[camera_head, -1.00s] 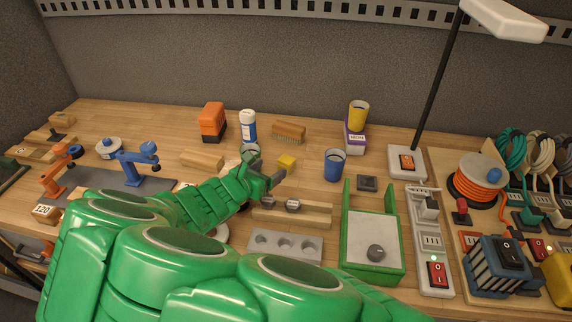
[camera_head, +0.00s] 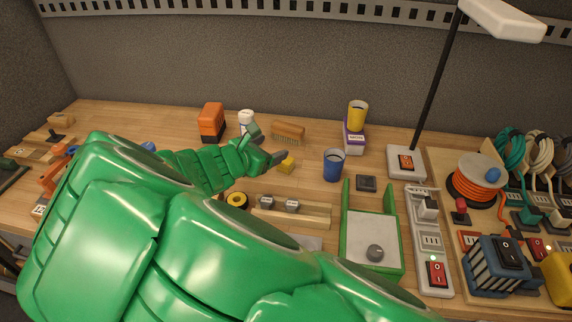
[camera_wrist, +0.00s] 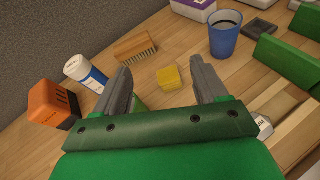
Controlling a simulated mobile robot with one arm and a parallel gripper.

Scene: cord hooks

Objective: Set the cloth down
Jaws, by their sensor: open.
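I cannot make out a cloth in either view. My gripper (camera_head: 266,145) is open above the bench, and no cloth shows between its fingers. In the wrist view, my gripper (camera_wrist: 160,70) has its two grey fingers wide apart. A small yellow block (camera_wrist: 169,77) lies on the bench beyond the gap between them; it also shows in the head view (camera_head: 286,164). A green patch (camera_wrist: 139,104) shows beside the left finger; I cannot tell what it is. My arm hides much of the left and front bench.
A wooden brush (camera_head: 288,131), a white-and-blue bottle (camera_head: 246,118) and an orange-and-black box (camera_head: 211,121) stand behind my gripper. A blue cup (camera_head: 333,166) is to the right. A green-sided tray (camera_head: 345,235) and power strip (camera_head: 431,240) are at front right. Bare wood lies between brush and cup.

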